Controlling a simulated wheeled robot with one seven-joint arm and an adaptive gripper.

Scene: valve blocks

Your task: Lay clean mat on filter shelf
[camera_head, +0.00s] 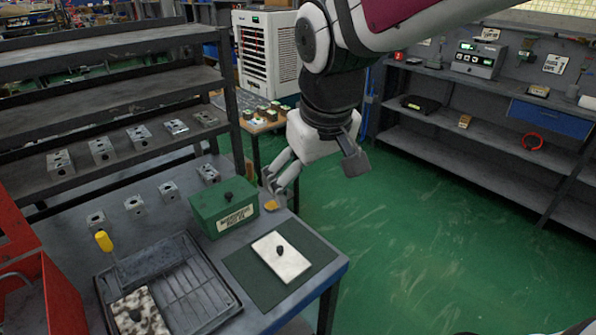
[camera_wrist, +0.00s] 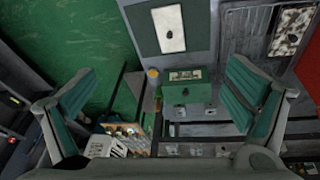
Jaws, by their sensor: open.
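A clean white mat (camera_head: 295,262) with a dark knob lies flat on a dark green pad (camera_head: 250,283) at the workbench's right end; it also shows in the wrist view (camera_wrist: 176,18). A speckled, dirty-looking mat (camera_head: 146,314) with a dark knob lies at the front of a dark slatted tray (camera_head: 190,290), left of the pad. It shows at top right in the wrist view (camera_wrist: 291,22). I cannot tell which part is the filter shelf. My gripper (camera_head: 316,178) is open and empty, above and beyond the bench's right edge. In the wrist view its fingers (camera_wrist: 163,103) are wide apart.
A labelled green box (camera_head: 208,218) with a knob stands behind the pad, near my gripper. A yellow-handled tool (camera_head: 104,241) rests at the tray. Metal blocks (camera_head: 134,206) line the bench and rack behind. A red case (camera_head: 55,300) is at left. Green floor lies open at right.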

